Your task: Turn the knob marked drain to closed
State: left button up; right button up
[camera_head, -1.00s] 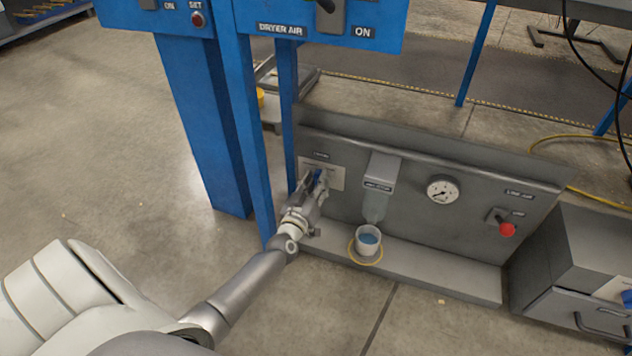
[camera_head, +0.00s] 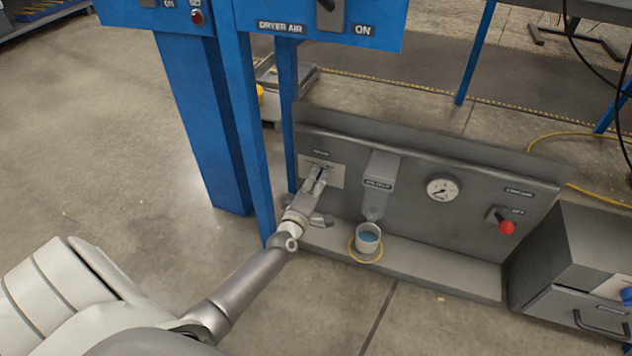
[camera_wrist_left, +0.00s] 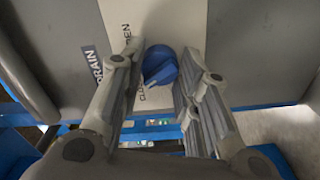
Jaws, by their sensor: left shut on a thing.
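The drain knob (camera_wrist_left: 160,65) is blue and sits on a white plate (camera_wrist_left: 118,22) with lettering for open and closed, beside a label reading DRAIN (camera_wrist_left: 94,66). In the head view the white plate (camera_head: 336,176) is at the left end of the low grey panel. My left gripper (camera_head: 319,178) reaches the plate from the lower left and mostly hides the knob there. In the left wrist view the fingers of my left gripper (camera_wrist_left: 160,62) are on both sides of the knob, shut on it. My right gripper is not in view.
Right of the plate are a clear bowl (camera_head: 375,203) over a cup of blue liquid (camera_head: 368,238), a gauge (camera_head: 442,190) and a red-handled valve (camera_head: 506,227). A blue post (camera_head: 250,150) stands close left of my left gripper. A grey drawer cabinet (camera_head: 575,285) stands at right.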

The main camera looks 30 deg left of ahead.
pick_arm(q)
jog(key=shift+n, duration=1.3)
jog(key=o, duration=1)
jog(key=shift+o, duration=0.2)
jog(key=shift+s, duration=0.1)
jog(key=v, duration=1.2)
